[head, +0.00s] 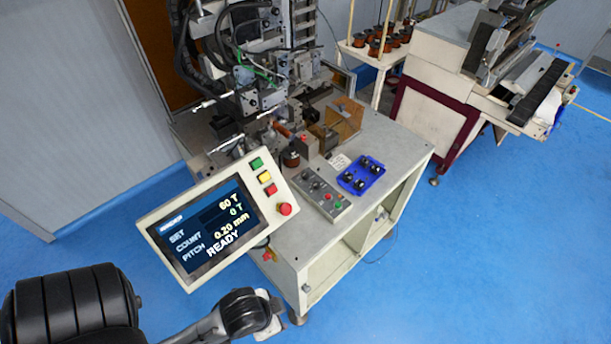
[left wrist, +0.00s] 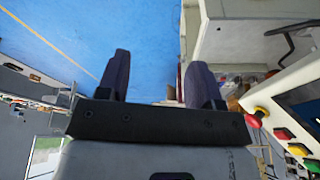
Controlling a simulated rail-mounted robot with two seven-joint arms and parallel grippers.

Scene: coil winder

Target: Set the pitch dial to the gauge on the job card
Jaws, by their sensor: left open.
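The winder's control box (head: 325,195) lies on the machine table, with several dark knobs and coloured buttons; which knob is the pitch dial is too small to tell. The tilted screen (head: 208,232) reads SET 60 T, COUNT 0 T, PITCH 0.20 mm, READY. A small white card (head: 340,161) with unreadable print lies behind the box. My left gripper (head: 270,312) is low at the front, below the screen and apart from the table. In the left wrist view its two fingers (left wrist: 160,85) are open and empty, with blue floor beyond. My right gripper is not in view.
The screen panel with coloured buttons and a red knob (head: 285,209) stands between my left arm and the winding head (head: 265,75). A blue tray (head: 373,164) of black parts sits right of the control box. Blue floor (head: 480,260) is clear at right.

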